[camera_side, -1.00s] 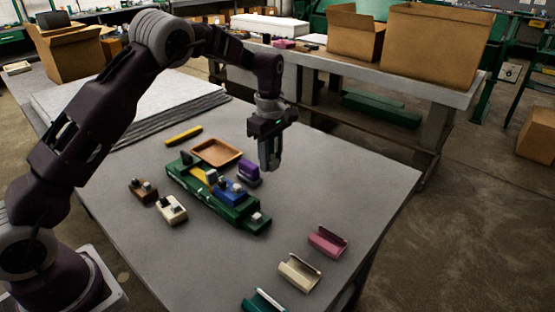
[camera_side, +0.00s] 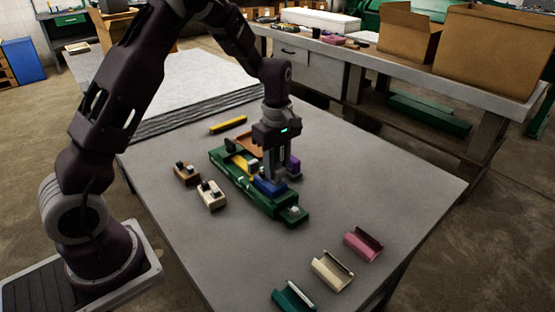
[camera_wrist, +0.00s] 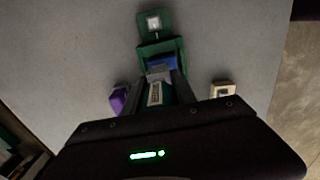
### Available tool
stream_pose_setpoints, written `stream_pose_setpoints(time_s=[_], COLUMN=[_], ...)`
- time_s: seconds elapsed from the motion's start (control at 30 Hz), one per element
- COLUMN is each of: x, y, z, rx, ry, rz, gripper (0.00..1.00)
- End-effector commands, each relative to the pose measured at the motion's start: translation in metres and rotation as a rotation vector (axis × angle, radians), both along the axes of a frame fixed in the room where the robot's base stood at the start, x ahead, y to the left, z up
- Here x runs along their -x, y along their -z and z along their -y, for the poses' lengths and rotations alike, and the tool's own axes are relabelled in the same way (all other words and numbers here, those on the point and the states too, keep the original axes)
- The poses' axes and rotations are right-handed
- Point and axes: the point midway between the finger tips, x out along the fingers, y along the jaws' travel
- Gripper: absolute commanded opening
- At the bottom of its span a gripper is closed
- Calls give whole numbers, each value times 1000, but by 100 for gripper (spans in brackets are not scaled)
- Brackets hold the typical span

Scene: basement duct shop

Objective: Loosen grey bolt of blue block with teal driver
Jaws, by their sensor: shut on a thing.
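The blue block (camera_side: 270,187) sits in the green fixture (camera_side: 292,214); it also shows in the wrist view (camera_wrist: 161,62). My gripper (camera_side: 274,174) points down at this block. A teal channel-shaped piece (camera_side: 293,297) lies on the table at the front edge of the side view, away from my gripper. I cannot tell whether it is the teal driver.
A purple block (camera_side: 295,165) stands close beside my gripper. A brown block (camera_side: 186,173) and a cream block (camera_side: 211,195) are left of the fixture. Cream (camera_side: 332,270) and pink (camera_side: 363,243) channel pieces lie front right. A yellow bar (camera_side: 228,125) lies behind. The right of the table is clear.

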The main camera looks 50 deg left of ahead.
Motion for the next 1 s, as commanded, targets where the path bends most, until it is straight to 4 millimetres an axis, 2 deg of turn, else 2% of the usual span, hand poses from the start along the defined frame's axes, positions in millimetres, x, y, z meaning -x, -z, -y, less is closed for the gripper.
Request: stream_pose_setpoints(time_s=[1.0], x=[0], y=[7], z=[1], rx=[1], ry=[0], rz=[-1], gripper=[0])
